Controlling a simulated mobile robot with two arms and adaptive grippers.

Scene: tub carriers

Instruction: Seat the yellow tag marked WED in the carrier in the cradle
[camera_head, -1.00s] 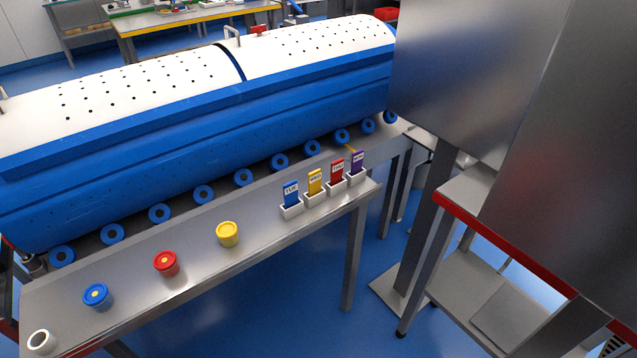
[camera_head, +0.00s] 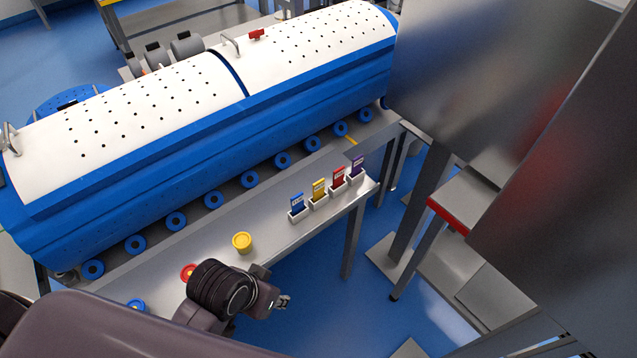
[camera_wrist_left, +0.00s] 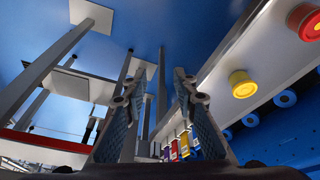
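The yellow tag (camera_head: 319,189) stands upright in a small white holder at the far right end of the narrow steel shelf (camera_head: 285,232). Its lettering is too small to read for certain now. It also shows in the left wrist view (camera_wrist_left: 184,145), beyond the fingers. My left gripper (camera_head: 282,301) is in front of the shelf, nearer to me and clear of the tag. In the left wrist view its fingers (camera_wrist_left: 158,92) are spread apart with nothing between them. My right gripper is out of view. I cannot make out a carrier in a cradle.
A blue tag (camera_head: 297,202) stands left of the yellow one; a red tag (camera_head: 338,176) and a purple tag (camera_head: 357,167) stand right. A yellow-lidded tub (camera_head: 242,242), red one (camera_head: 188,270) and blue one (camera_head: 136,304) line the shelf. The blue-and-white machine (camera_head: 200,140) stands behind.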

